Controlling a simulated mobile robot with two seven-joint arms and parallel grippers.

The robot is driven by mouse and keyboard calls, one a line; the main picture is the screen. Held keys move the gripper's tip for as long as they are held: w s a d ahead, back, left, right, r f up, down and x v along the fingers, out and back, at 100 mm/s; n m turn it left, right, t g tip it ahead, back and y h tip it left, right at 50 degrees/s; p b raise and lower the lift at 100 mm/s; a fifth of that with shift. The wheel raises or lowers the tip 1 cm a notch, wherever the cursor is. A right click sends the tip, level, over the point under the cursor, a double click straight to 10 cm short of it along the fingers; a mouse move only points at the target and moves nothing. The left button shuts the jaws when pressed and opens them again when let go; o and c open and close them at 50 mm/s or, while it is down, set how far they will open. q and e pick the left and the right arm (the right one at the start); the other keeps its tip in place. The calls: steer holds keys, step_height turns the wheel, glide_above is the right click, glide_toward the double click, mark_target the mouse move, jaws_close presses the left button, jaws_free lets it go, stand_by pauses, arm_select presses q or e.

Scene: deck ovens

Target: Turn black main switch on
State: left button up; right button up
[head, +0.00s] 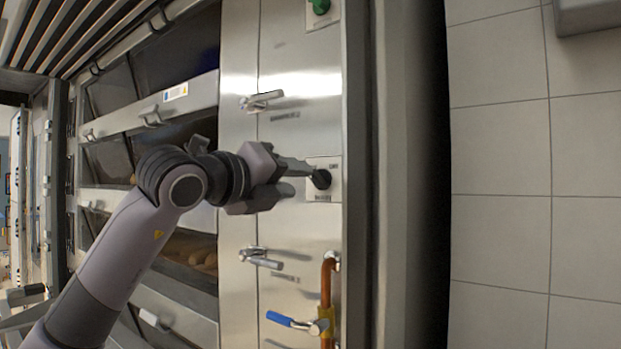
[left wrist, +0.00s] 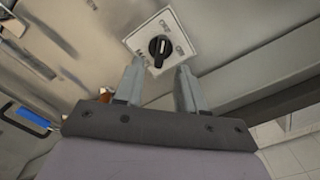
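The black main switch (head: 321,179) is a round knob on a white square plate on the steel panel in the head view. In the left wrist view the black knob (left wrist: 159,47) shows a pale line on its face, with lettering around it on the plate. My left gripper (head: 308,174) reaches in from the left, its fingertips close to the knob. In the left wrist view the left gripper's (left wrist: 160,75) two fingers are apart, with the knob just beyond and between their tips. No grip on the knob shows, and contact is unclear. My right gripper is not in view.
A green knob (head: 320,5) sits at the top of the panel. Steel latch handles (head: 262,100) stick out above and below the arm. A copper pipe with a blue-handled valve (head: 292,323) is below.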

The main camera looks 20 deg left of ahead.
mark_target(313, 180)
arm_select(q)
steer(key=shift+p+x, duration=0.65)
steer(key=shift+x, duration=1.75)
steer(key=shift+d, duration=0.1)
jaws_close()
